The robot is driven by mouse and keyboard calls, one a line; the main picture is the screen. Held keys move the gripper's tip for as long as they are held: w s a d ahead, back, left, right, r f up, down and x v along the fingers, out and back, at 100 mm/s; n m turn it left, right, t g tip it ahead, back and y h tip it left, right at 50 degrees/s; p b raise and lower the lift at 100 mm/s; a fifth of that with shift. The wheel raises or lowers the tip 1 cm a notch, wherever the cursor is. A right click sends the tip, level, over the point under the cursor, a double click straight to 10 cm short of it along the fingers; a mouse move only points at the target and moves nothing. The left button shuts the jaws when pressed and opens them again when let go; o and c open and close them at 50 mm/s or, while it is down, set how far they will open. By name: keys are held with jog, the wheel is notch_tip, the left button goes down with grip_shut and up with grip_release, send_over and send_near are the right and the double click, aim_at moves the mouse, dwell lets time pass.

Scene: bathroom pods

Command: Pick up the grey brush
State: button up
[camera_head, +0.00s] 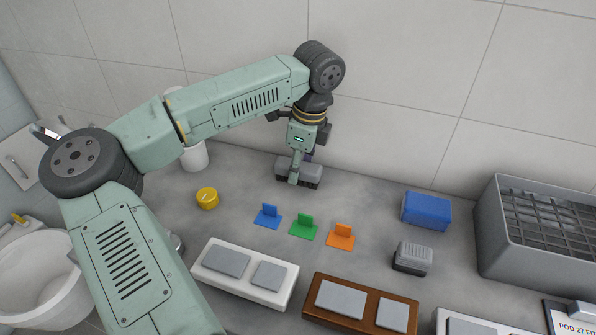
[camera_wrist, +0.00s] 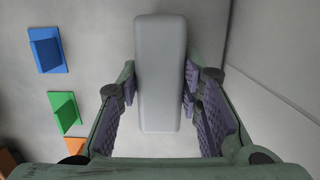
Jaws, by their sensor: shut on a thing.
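The grey brush (camera_head: 312,171) is at the back of the counter near the tiled wall, with its dark bristles facing down. In the wrist view the brush (camera_wrist: 160,65) is a long light-grey block lying lengthwise between my fingers. My gripper (camera_head: 300,170) points down over the brush and is shut on it; the gripper also shows in the wrist view (camera_wrist: 160,95), with a padded finger on each side. I cannot tell whether the bristles touch the counter.
Blue (camera_head: 268,215), green (camera_head: 304,227) and orange (camera_head: 341,236) stands are in front of the brush. A yellow tin (camera_head: 207,198) is left of them. A blue block (camera_head: 426,210), a smaller grey brush-like block (camera_head: 412,257) and a grey crate (camera_head: 490,225) stand right. White (camera_head: 215,281) and brown (camera_head: 320,289) trays lie in front.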

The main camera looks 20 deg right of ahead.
jog(key=shift+c, duration=0.9)
jog(key=shift+r+b, duration=0.35)
jog(key=shift+r, duration=0.15)
notch_tip(320, 180, up, 2)
jog(key=shift+r+b, duration=0.1)
jog(key=shift+b, duration=0.5)
jog(key=s+a+b, duration=0.1)
jog(key=s+a, duration=0.2)
jog(key=s, duration=0.1)
jog(key=s+a+r+b, duration=0.1)
jog(key=s+a+b, duration=0.1)
jog(key=s+a, duration=0.1)
jog(key=s+a+b, duration=0.1)
jog(key=s+a, duration=0.2)
jog(key=s, duration=0.3)
jog(key=shift+a+r+b, duration=0.25)
jog(key=shift+r+b, duration=0.1)
jog(key=shift+r, duration=0.05)
jog(key=o, duration=0.6)
jog(key=c, duration=0.5)
